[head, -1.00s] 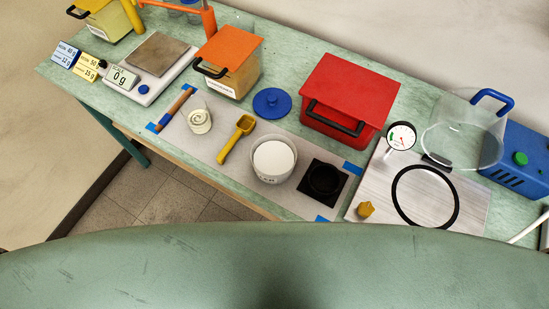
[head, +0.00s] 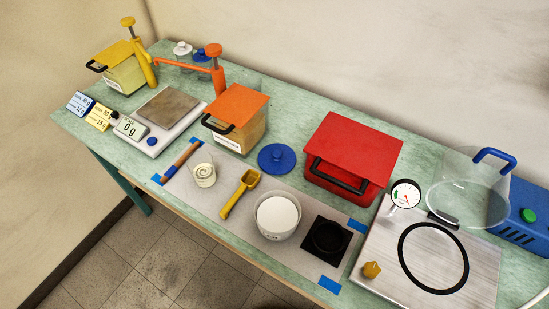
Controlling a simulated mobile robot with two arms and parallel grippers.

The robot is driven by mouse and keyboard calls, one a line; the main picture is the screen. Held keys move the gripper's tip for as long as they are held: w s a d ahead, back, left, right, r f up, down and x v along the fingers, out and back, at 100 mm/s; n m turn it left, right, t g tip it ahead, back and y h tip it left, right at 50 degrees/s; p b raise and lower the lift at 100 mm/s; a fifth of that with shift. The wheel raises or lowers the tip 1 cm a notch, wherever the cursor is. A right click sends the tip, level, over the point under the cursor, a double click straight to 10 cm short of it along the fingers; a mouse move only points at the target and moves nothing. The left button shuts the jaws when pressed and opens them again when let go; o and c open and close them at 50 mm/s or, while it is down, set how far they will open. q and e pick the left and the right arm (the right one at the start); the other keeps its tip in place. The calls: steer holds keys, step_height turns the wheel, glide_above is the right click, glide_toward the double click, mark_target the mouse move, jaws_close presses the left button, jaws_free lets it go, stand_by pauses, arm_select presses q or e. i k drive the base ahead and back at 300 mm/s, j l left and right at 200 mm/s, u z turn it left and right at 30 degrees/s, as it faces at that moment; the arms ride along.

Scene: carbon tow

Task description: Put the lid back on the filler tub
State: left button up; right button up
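The filler tub (head: 278,217) is a round white tub, open at the top and filled with white powder. It stands upright on the grey mat (head: 225,208) near the front of the bench. A round blue lid (head: 277,158) with a knob on top lies flat on the bench just behind the mat, apart from the tub. It lies between the orange-lidded box and the red box. Neither of my grippers is in view.
A yellow scoop (head: 240,194), a clear cup (head: 203,172) and a black square holder (head: 326,238) flank the tub. The red box (head: 352,158) and orange-lidded box (head: 236,117) stand behind. A metal plate (head: 380,270) with a black ring lies right.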

mark_target(277, 214)
steer(key=z, duration=1.3)
steer(key=k+j+z, duration=0.1)
steer(key=z, duration=0.15)
steer(key=k+j, duration=0.25)
steer(key=j, duration=0.2)
steer(key=k+j, duration=0.25)
steer(key=j, duration=0.2)
steer(key=k+j, duration=0.25)
steer(key=j, duration=0.15)
